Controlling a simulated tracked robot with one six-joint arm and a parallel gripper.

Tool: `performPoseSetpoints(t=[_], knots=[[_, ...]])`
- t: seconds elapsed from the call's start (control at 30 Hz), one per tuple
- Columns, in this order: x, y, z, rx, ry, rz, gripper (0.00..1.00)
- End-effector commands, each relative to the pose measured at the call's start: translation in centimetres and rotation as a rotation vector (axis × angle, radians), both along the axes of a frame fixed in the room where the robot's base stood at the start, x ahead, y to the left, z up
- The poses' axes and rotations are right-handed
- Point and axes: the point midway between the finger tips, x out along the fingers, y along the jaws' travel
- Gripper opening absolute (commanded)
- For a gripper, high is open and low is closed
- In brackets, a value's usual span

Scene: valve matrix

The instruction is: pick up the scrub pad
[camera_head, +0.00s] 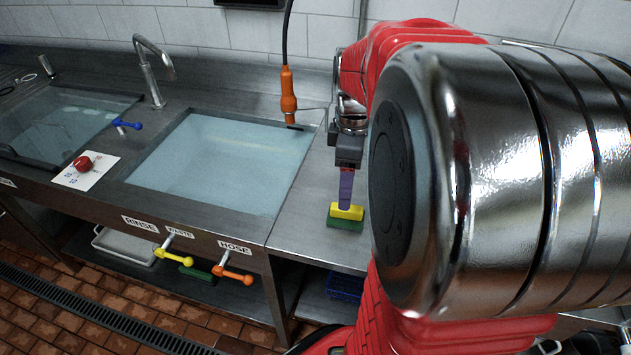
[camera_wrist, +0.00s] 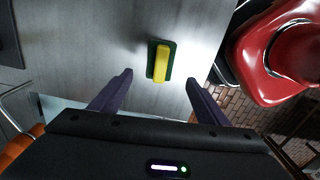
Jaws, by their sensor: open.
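The scrub pad (camera_head: 345,217) is a green pad with a yellow grip on top. It lies on the steel counter to the right of the rinse basin. In the wrist view the scrub pad (camera_wrist: 161,61) shows beyond the fingertips, roughly centred between them, with its long side pointing away from me. My gripper (camera_wrist: 158,78) is open, its two purple fingers apart and nothing between them. In the head view my gripper (camera_head: 345,203) points down and overlaps the pad's yellow grip in the picture. I cannot tell exactly how high the fingertips are above it.
The water-filled rinse basin (camera_head: 222,160) lies left of the pad. An orange hose nozzle (camera_head: 288,95) hangs at the basin's back right corner. A faucet (camera_head: 152,72) stands farther left. Yellow (camera_head: 175,257) and orange (camera_head: 233,275) valve handles stick out at the front. Counter around the pad is bare.

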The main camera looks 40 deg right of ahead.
Motion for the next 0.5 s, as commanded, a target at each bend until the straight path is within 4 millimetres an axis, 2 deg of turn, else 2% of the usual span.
performPoseSetpoints(t=[0.2, 0.33, 0.5], knots=[[0.0, 0.1, -3.2, 0.001, 0.002, 0.000, 0.69], [0.0, 0.0, -4.0, 0.000, 0.000, 0.000, 0.69], [0.0, 0.0, -4.0, 0.000, 0.000, 0.001, 0.69]])
